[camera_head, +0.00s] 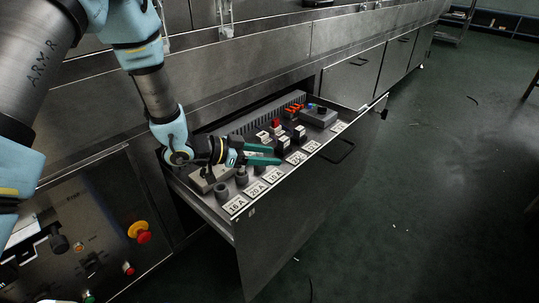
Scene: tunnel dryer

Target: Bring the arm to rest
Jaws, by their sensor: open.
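My arm reaches in from the upper left and bends down over an open drawer (278,228). My gripper (279,155) has teal fingers and points right, above the drawer's contents at its near-left part. The fingers look apart, with nothing seen between them. Whether they touch the parts below, I cannot tell.
The steel machine (280,52) runs along the back. A control panel (85,225) with a red and yellow emergency button (139,232) stands left of the drawer. The drawer juts into the aisle. The green floor (430,180) at right is mostly clear, with a few dark scraps.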

